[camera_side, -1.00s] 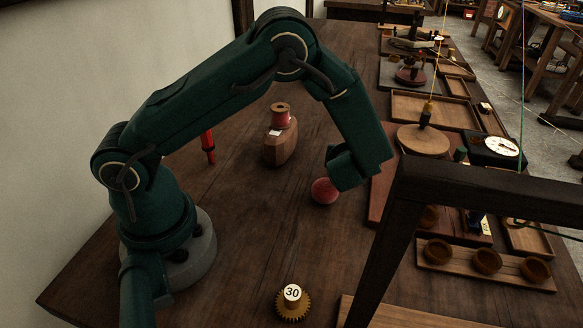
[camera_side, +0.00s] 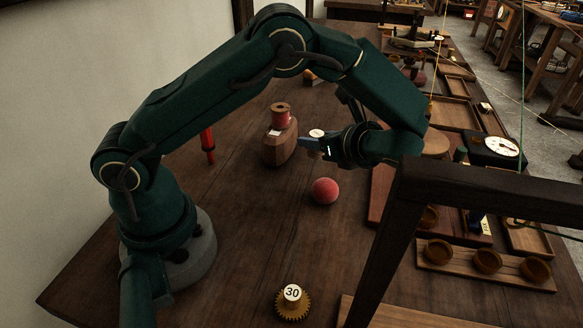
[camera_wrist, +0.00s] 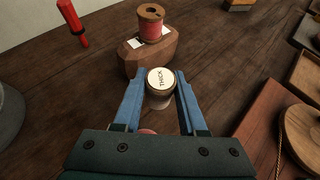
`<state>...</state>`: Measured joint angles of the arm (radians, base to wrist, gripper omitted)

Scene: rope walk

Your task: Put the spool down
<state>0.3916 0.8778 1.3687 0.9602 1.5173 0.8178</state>
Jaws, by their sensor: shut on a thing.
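A red spool (camera_side: 281,117) with wooden ends stands upright on a brown wooden block (camera_side: 280,146), with a white label beside its foot. The spool also shows in the wrist view (camera_wrist: 152,24), beyond my fingers and apart from them. My gripper (camera_wrist: 160,88) has its blue fingers shut on a small greyish-brown cylinder (camera_wrist: 159,99) whose white top reads THICK. In the side view my gripper (camera_side: 316,143) is to the right of the block, with the cylinder's white top (camera_side: 316,133) showing. I cannot tell whether the cylinder's base touches the table.
A red ball (camera_side: 325,191) lies on the table in front of my gripper. A brass gear marked 30 (camera_side: 292,302) stands near the front. A red-handled tool (camera_side: 207,145) is left of the block. Trays and a dark wooden frame (camera_side: 390,235) crowd the right side.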

